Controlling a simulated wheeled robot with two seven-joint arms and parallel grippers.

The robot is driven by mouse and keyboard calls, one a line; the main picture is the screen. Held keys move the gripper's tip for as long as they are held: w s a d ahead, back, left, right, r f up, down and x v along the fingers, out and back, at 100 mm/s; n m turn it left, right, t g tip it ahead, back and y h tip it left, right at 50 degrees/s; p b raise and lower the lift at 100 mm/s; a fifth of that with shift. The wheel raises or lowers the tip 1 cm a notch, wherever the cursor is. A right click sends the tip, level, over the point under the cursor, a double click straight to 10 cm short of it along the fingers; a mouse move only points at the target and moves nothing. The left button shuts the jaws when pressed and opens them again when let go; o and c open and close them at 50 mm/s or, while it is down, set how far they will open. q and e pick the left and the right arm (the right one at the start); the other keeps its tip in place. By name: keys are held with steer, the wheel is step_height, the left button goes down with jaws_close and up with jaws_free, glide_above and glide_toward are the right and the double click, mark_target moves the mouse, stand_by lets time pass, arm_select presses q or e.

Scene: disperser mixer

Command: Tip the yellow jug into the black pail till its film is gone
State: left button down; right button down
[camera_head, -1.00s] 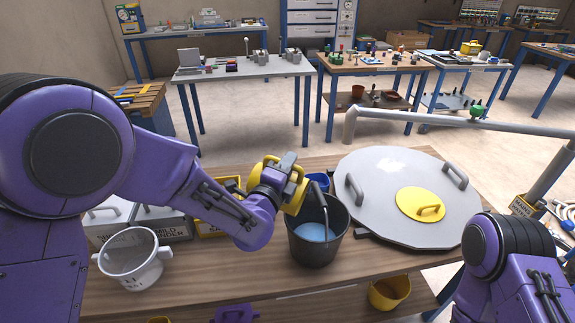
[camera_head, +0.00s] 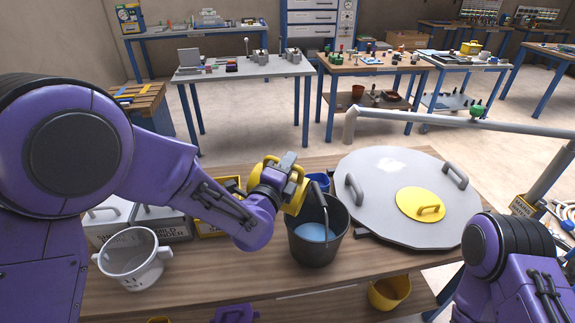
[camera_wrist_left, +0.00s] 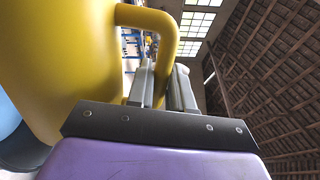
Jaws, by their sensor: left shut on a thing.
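The yellow jug (camera_head: 297,193) hangs tilted at the left rim of the black pail (camera_head: 316,248). My left gripper (camera_head: 276,172) is shut on its handle. In the left wrist view the jug (camera_wrist_left: 62,65) fills the left side, and the gripper fingers (camera_wrist_left: 160,88) close on the handle (camera_wrist_left: 160,22). The pail stands upright on the wooden bench, its handle raised, with light blue liquid (camera_head: 314,232) inside. The inside of the jug and any film in it are hidden. No stream is clearly visible. My right arm shows at lower right, its gripper out of view.
A large grey round lid (camera_head: 385,205) with a yellow centre lies right of the pail. A blue container (camera_head: 318,183) stands behind the pail. A white pot (camera_head: 131,258) and labelled bins (camera_head: 163,222) are at left. The wooden bench (camera_head: 215,277) is clear in front.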

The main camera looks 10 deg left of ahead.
arm_select(q)
steer(key=n, duration=0.1)
steer(key=r+n+p, duration=0.1)
steer(key=n, duration=0.1)
steer(key=shift+r+n, duration=0.15)
steer(key=shift+n, duration=0.15)
steer(key=n, duration=0.2)
steer(key=r+n, duration=0.1)
steer(key=n, duration=0.2)
steer(key=shift+r+p, duration=0.15)
steer(key=shift+p, duration=0.2)
steer(key=n, duration=0.3)
steer(key=r+n, duration=0.1)
steer(key=n, duration=0.2)
steer(key=shift+r+p, duration=0.2)
steer(key=shift+p, duration=0.15)
steer(key=n, duration=0.2)
steer(key=r+n, duration=0.1)
steer(key=n, duration=0.2)
